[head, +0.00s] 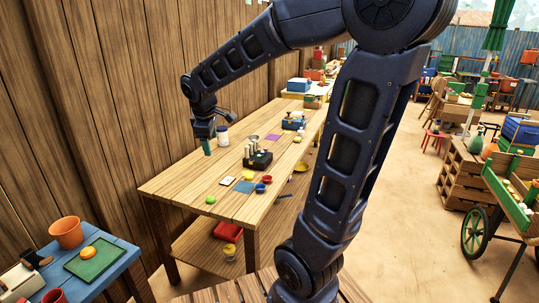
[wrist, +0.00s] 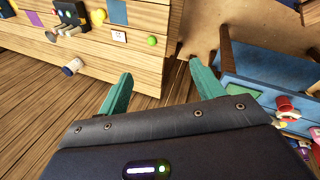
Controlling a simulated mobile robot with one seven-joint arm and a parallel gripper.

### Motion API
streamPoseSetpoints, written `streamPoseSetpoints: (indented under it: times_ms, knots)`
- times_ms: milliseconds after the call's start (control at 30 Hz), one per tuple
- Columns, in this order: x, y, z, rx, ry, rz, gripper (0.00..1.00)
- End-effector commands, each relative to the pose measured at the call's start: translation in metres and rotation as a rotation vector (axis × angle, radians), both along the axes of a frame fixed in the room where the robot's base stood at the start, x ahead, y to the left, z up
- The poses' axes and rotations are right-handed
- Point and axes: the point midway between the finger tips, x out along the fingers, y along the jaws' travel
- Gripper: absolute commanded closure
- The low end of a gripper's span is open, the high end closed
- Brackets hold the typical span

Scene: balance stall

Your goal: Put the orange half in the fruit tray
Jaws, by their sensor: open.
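A rounded orange piece (head: 88,252), which looks like the orange half, sits at the upper edge of a flat green tray (head: 97,266) on the low blue table at lower left. I cannot tell whether it is cut or whole. A green patch that looks like this tray shows in the wrist view (wrist: 246,88), with no orange piece visible on it. My gripper (head: 207,150) is at the back left of the long wooden table, well away from the tray. In the wrist view my gripper (wrist: 160,70) has its teal fingers wide apart and nothing between them.
The long wooden table (head: 165,185) bears a white jar (head: 222,135), a dark block with weights (head: 258,160), small bowls and a green fruit (head: 210,200). A terracotta pot (head: 66,232) stands behind the green tray. A plank wall rises behind my gripper.

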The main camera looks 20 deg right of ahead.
Motion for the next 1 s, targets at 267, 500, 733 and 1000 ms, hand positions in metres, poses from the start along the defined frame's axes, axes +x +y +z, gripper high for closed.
streamPoseSetpoints:
  times_ms: [267, 500, 733, 1000]
  knots:
    - [-0.067, -0.078, 0.012, 0.191, -0.046, -0.429, 0.33]
    - [-0.126, -0.12, 0.008, 0.364, -0.083, -0.776, 0.33]
    - [-0.162, -0.137, 0.0, 0.477, -0.1, -0.98, 0.33]
    - [-0.168, -0.139, -0.002, 0.501, -0.103, -1.023, 0.33]
